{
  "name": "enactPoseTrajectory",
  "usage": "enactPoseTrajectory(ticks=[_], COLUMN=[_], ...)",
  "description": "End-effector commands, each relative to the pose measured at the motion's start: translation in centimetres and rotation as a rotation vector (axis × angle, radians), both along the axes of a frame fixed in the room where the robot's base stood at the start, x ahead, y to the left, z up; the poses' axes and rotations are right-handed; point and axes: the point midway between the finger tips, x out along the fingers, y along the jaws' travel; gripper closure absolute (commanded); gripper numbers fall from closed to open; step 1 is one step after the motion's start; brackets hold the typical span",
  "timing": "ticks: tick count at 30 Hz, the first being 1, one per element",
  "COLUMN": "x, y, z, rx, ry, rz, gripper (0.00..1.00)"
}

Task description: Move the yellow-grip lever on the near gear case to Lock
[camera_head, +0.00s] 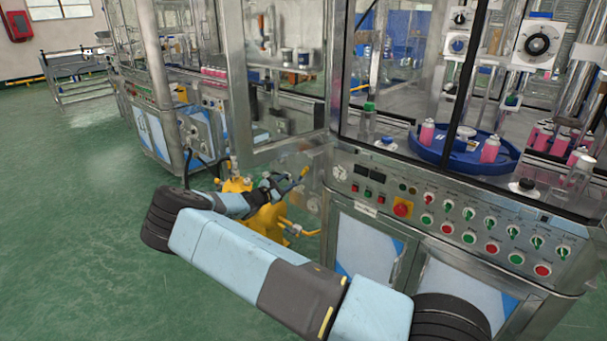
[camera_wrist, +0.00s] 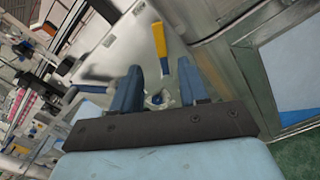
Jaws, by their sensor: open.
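In the wrist view a lever with a yellow grip (camera_wrist: 159,38) and a dark blue end stands out in front of a grey metal plate (camera_wrist: 103,62). My gripper (camera_wrist: 159,66) is open, its two blue fingers apart and empty. The blue end of the lever shows between the fingertips, with the yellow grip beyond them; I cannot tell whether either finger touches it. In the head view my gripper (camera_head: 281,186) is small beside the machine, close to a small yellow grip (camera_head: 304,172). Yellow casework (camera_head: 267,222) shows behind my arm, partly hidden. No Lock marking is readable.
A control panel (camera_head: 455,225) with several buttons and a red knob (camera_head: 403,208) lies right of my gripper. A blue turntable (camera_head: 463,150) carries pink cans above it. An open framed door (camera_head: 280,80) stands behind. Green floor (camera_head: 75,240) is clear at left.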

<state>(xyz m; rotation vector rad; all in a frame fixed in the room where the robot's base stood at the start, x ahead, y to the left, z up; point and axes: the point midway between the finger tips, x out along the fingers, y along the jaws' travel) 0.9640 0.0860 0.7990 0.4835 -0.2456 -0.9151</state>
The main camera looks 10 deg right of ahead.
Motion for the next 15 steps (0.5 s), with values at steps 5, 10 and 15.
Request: enactPoseTrajectory(ticks=[5,10,15], x=[1.9,3.7,5.1], y=[-3.2,-5.7,-7.7], z=[-0.1,0.0,-0.1], rx=[-0.001,0.0,0.001], ry=[0.0,0.0,0.001], rz=[-0.006,-0.007,-0.008], gripper=[0.56,0.56,0.56])
